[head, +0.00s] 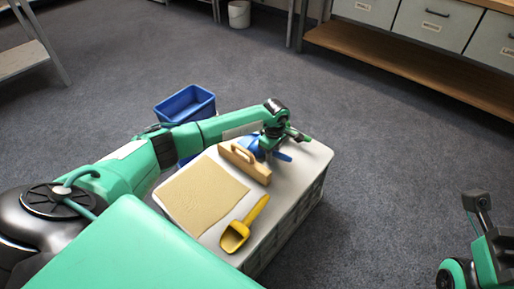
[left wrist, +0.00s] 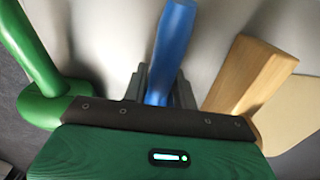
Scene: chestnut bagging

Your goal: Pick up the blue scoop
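The blue scoop (head: 252,146) lies on the pale-topped storage unit, partly hidden under my left gripper (head: 268,151). In the left wrist view the scoop's blue handle (left wrist: 172,42) runs between the two grey fingers of my left gripper (left wrist: 162,85). The fingers sit close on both sides of the handle and look shut on it. The scoop's bowl is out of that view. My right gripper (head: 478,203) is at the right edge of the head view, away from the unit; its fingers are not clear.
A wooden block with a handle (head: 245,164) lies right beside the scoop. A green-handled tool (left wrist: 35,60) is on its other side. A yellow scoop (head: 243,228) and a tan mat (head: 200,193) lie nearer on the white top (head: 308,160). A blue bin (head: 185,103) stands behind.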

